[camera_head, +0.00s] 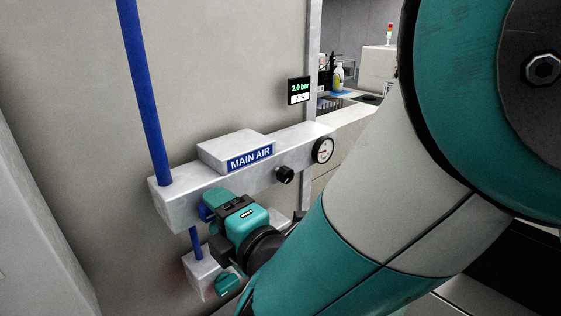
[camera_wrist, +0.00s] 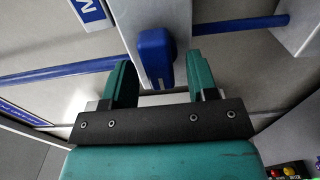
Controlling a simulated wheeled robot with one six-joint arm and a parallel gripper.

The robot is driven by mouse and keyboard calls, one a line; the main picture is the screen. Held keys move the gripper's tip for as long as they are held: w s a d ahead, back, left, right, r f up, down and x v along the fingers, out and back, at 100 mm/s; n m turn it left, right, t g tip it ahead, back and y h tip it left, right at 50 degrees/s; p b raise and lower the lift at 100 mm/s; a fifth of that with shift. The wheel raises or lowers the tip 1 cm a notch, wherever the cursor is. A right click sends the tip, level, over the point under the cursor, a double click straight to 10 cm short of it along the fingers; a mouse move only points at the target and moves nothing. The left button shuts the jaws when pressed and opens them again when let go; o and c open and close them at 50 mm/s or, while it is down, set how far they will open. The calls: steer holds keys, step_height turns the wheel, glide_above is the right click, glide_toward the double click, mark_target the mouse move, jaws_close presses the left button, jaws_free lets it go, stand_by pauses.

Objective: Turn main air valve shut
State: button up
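The main air valve's blue handle (camera_wrist: 155,55) sits between my fingers in the wrist view, with a gap on each side. It looks crosswise to the blue pipe, though the viewing angle makes this hard to judge. My gripper (camera_wrist: 161,78) is open, its two teal fingers apart. In the head view, my gripper (camera_head: 224,207) is at the front of the grey air block (camera_head: 180,199), below the MAIN AIR label (camera_head: 250,158). It hides most of the handle there. A small display (camera_head: 299,90) reads 2.0 bar AIR.
A blue pipe (camera_head: 145,90) enters the block from above and leaves below towards a lower grey box (camera_head: 202,277). A black knob (camera_head: 285,174) and a round gauge (camera_head: 323,150) project from the block, right of my gripper. My arm covers the right side.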

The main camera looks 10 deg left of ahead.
steer(key=b+v, duration=1.7)
steer(key=b, duration=0.3)
steer(key=shift+d+f, duration=0.1)
steer(key=shift+d, duration=0.1)
